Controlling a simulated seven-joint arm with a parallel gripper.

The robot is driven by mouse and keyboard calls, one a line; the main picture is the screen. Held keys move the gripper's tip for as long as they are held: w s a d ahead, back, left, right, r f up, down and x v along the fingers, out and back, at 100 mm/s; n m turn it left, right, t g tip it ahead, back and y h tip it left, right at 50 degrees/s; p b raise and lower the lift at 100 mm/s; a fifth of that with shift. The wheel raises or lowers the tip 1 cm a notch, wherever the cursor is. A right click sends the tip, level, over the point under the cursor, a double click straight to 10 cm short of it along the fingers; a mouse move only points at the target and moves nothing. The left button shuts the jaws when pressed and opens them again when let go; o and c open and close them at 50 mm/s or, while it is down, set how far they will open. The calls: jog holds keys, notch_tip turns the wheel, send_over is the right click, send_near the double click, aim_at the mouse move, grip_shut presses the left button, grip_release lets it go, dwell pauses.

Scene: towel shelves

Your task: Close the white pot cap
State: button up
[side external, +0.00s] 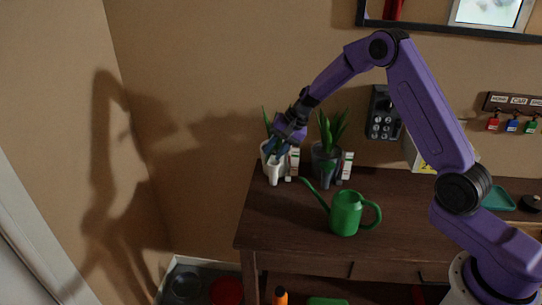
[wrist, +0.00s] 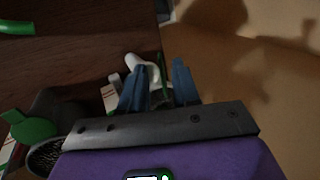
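The white pot (side external: 272,176) stands at the back left of the wooden desk with a green plant in it. A pale spout-like part shows on its front; I cannot tell whether its cap is open. In the wrist view a white rounded part of the pot (wrist: 146,70) shows just beyond my fingers. My gripper (side external: 276,151) is over the pot, pointing down, and partly hides the pot's top and plant. In the wrist view its two blue fingers (wrist: 158,84) are apart, with green leaf between or behind them. I cannot tell whether they touch the pot.
A dark grey pot (side external: 324,164) with a plant stands to the right, with small white boxes (side external: 346,166) beside the pots. A green watering can (side external: 346,211) stands in front. A keypad phone (side external: 383,115) hangs on the wall. The desk's front left is clear.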

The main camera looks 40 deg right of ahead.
jog(key=shift+x, duration=1.45)
grip_shut()
jog(key=shift+s+d+t+y, duration=0.15)
jog(key=shift+t+y, duration=0.15)
jog(key=shift+s+d+f+t+y, duration=0.2)
jog(key=shift+f+t+y, duration=0.1)
jog(key=shift+t+y, duration=0.25)
jog(key=shift+s+d+f+t+y, duration=0.2)
jog(key=shift+f+t+y, duration=0.1)
jog(key=shift+t+y, duration=0.3)
jog(key=shift+s+d+f+t+y, duration=0.2)
jog(key=shift+d+f+t+y, duration=0.05)
jog(key=shift+t+y, duration=0.3)
grip_release()
